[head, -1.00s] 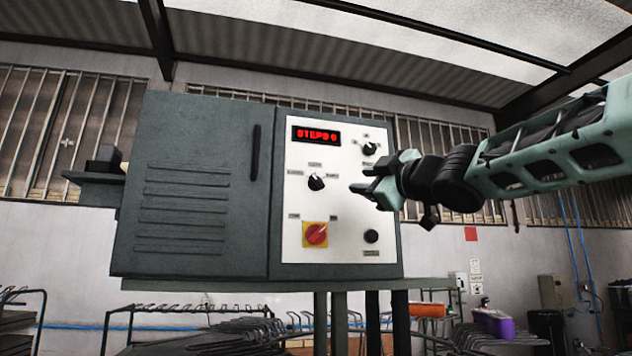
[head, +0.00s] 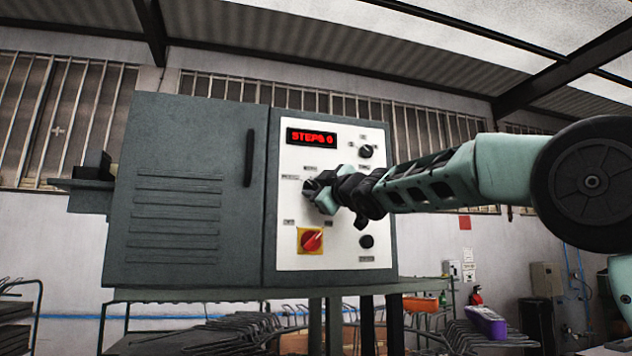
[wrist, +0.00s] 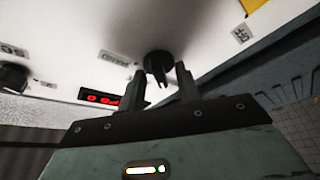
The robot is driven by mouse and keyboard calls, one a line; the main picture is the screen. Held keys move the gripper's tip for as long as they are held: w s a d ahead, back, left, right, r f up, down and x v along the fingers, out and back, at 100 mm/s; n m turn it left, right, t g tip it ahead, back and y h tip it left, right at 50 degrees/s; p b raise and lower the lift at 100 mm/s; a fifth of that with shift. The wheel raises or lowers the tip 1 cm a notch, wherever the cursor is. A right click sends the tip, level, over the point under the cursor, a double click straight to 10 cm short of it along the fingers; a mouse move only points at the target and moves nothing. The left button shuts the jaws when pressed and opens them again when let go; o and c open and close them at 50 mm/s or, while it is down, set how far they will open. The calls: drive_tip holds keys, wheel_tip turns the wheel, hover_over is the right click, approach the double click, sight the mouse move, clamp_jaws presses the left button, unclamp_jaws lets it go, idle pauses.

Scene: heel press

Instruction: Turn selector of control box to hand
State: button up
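The control box (head: 190,190) is a dark grey cabinet with a white panel (head: 285,210) on its right. The selector, a black knob (head: 310,185) in the middle of the panel, is partly hidden by my gripper (head: 319,196). In the wrist view the knob (wrist: 158,60) stands just beyond my fingertips (wrist: 160,78). The fingers are apart, with a gap between them in line with the knob; I cannot tell whether they touch it. A label (wrist: 113,58) beside the knob is too blurred to read.
A red display (head: 312,138) and another black knob (head: 366,151) are above on the panel. A red switch on a yellow plate (head: 311,240) and a black button (head: 366,241) are below. Shelves and hanging racks stand beneath the box.

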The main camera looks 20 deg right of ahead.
drive_tip(key=shift+w, duration=0.15)
clamp_jaws()
